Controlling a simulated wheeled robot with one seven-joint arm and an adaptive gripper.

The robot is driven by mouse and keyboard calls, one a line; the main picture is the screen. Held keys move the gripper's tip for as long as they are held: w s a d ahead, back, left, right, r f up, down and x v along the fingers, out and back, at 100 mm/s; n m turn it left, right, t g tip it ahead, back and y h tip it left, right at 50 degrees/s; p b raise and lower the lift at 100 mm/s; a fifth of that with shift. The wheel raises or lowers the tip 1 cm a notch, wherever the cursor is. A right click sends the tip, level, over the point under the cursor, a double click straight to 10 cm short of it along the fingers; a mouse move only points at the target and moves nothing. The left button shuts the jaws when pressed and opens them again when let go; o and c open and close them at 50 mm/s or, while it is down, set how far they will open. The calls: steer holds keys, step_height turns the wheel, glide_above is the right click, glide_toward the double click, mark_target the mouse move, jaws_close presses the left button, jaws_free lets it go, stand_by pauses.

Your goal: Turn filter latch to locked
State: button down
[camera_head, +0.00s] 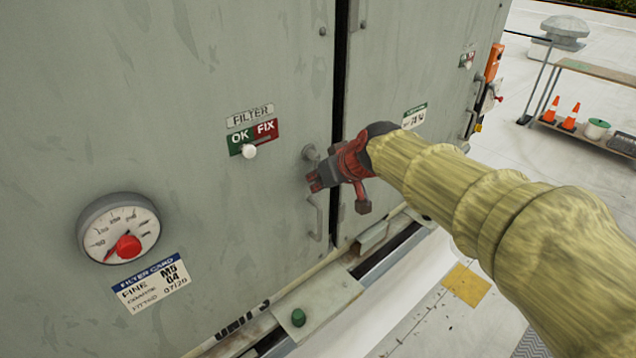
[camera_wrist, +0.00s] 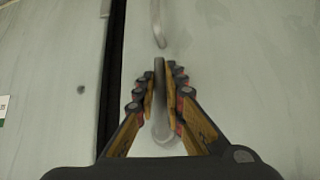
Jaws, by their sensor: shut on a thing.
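The filter latch (camera_head: 310,152) is a grey metal lever on the left cabinet door, beside the dark door gap. Its round pivot end shows above my gripper (camera_head: 318,181) in the head view; my gripper hides the rest. In the wrist view the latch lever (camera_wrist: 161,115) runs between the two fingers of my gripper (camera_wrist: 163,92), which are closed around it. The lever lies roughly in line with the door handle (camera_wrist: 157,22), its free end toward that handle. The latch's locked or unlocked marking cannot be made out.
The door handle (camera_head: 315,219) sits just below my gripper. A FILTER OK/FIX slider (camera_head: 249,151), a gauge (camera_head: 119,229) and a filter card (camera_head: 151,283) are on the left door. A green knob (camera_head: 298,317) is on the ledge below. A cart (camera_head: 590,68) stands far right.

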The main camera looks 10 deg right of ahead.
steer(key=shift+f, duration=0.15)
steer(key=c, duration=1.8)
jaws_free()
steer(key=shift+c, duration=0.2)
steer(key=shift+d+r, duration=0.1)
steer(key=shift+r, duration=0.1)
steer(key=v, duration=1.1)
steer(key=shift+s+r, duration=0.2)
steer(key=shift+s, duration=0.15)
steer(key=s+d+f+m+g+h, duration=0.1)
steer(key=s+d+f+m, duration=0.1)
steer(key=s+d+f, duration=0.2)
steer(key=s+d+f+m+g+h, duration=0.1)
steer(key=s+d+f, duration=0.3)
steer(key=s+f, duration=0.6)
steer(key=s+m+h, duration=0.1)
steer(key=s, duration=0.7)
steer(key=shift+s+m+g+h, duration=0.3)
